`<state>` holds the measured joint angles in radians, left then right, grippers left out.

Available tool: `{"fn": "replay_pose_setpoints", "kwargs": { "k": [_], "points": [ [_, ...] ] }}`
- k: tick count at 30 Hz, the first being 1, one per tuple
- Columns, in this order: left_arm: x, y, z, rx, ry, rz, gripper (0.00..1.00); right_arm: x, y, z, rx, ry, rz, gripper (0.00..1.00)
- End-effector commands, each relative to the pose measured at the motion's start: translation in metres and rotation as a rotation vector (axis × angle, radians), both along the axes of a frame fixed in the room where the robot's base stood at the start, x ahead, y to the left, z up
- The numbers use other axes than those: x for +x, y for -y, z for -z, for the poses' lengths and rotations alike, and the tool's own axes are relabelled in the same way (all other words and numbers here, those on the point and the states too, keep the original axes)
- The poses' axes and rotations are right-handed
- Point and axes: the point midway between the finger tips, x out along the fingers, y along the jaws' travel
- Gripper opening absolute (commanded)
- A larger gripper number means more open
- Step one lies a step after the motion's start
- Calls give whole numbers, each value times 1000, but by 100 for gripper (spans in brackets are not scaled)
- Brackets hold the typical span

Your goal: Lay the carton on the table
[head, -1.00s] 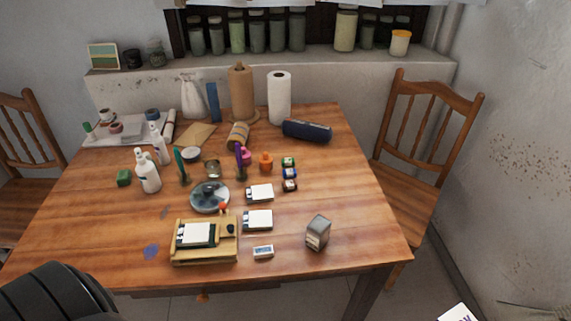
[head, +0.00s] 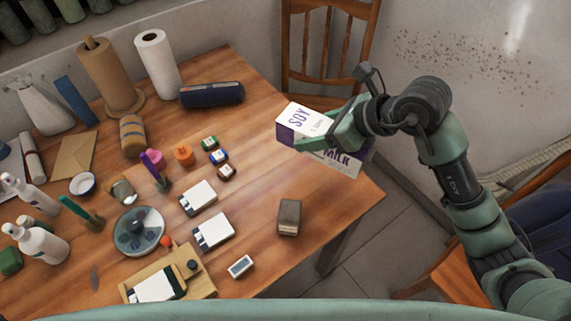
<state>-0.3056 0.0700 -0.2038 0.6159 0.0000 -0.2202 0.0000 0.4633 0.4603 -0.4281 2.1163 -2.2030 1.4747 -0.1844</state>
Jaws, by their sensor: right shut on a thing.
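The carton (head: 298,117) is a white and purple soy milk carton, in the right part of the head view. My right gripper (head: 335,135) is shut on it and holds it over the right edge area of the table. The carton looks tilted onto its side, with its lettering showing; I cannot tell whether it touches the table. The wooden table (head: 262,205) fills the middle and left of the view. My left gripper is not in view.
A small grey-brown box (head: 289,217) stands near the front right edge. A chair (head: 330,45) stands behind the right edge. Bare tabletop lies between box and case.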

Motion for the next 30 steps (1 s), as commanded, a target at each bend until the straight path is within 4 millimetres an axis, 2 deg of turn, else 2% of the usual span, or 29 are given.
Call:
{"fn": "replay_pose_setpoints", "kwargs": {
  "k": [1,9,16,20,30],
  "points": [
    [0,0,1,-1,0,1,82,9,-13,-14,4,14,-10,0],
    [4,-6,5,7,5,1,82,36,-60,-58,4,10,-22,0],
    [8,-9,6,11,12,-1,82,45,-75,-74,4,6,-11,0],
    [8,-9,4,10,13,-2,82,45,-77,-60,6,-1,-10,0],
    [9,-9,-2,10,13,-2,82,44,-77,19,5,-2,-8,0]
  ]
}}
